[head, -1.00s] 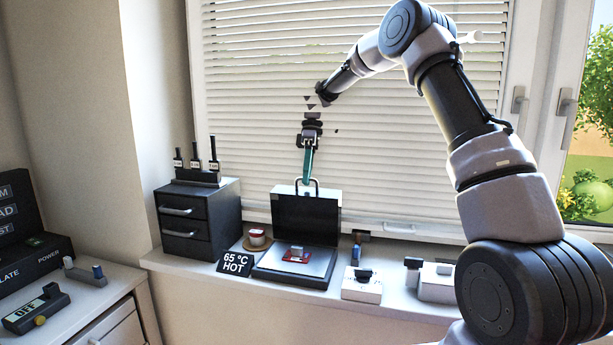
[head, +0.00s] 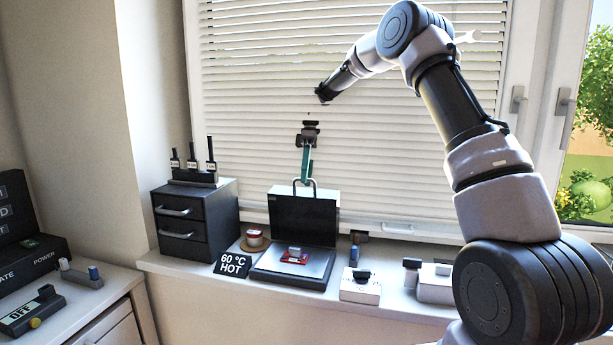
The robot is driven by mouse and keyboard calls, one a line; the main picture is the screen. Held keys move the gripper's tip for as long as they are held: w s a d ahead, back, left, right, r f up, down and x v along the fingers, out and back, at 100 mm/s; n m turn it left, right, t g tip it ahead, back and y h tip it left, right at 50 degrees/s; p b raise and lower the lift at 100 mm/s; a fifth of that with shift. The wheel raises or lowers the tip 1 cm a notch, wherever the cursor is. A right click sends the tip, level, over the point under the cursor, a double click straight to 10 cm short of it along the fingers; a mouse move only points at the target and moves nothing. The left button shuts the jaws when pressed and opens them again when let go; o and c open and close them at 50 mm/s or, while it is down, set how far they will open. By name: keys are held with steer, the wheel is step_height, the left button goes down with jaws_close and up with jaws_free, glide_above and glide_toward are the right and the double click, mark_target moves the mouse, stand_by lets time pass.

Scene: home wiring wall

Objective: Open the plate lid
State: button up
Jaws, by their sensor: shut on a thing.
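The plate lid (head: 303,218) is a dark panel standing upright at the back of the hot plate (head: 278,272), so the plate lies uncovered. A loop handle (head: 314,186) rises from the lid's top edge. My gripper (head: 307,146) is above the lid, shut on a slim teal tool (head: 306,163). The tool hangs down to the handle; I cannot tell whether its lower end is hooked in the loop or only beside it. A small red board (head: 295,256) with a grey part on it lies on the plate.
A sign (head: 234,264) reads 60 °C HOT. Window blinds (head: 420,150) are close behind.

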stand_by(0.4)
steer(key=v, duration=1)
steer(key=shift+r, duration=0.35)
steer(key=shift+w, duration=0.1)
steer(key=s+d+r+m+t, duration=0.3)
steer(key=s+d+r+m, duration=0.15)
steer(key=s, duration=0.35)
steer(key=s+d+r+m+t, duration=0.25)
steer(key=s+r, duration=0.25)
steer(key=s, duration=0.3)
steer(key=s+d+f+m+t, duration=0.2)
steer(key=s+d+m+t, duration=0.1)
steer(key=s, duration=0.6)
steer(key=s+d+f+m+t, duration=0.2)
steer(key=s+d+m, duration=0.3)
steer(key=s+m, duration=0.3)
steer(key=shift+s+d+f+t, duration=0.25)
steer(key=shift+s+t, duration=0.15)
steer(key=shift+t, duration=0.45)
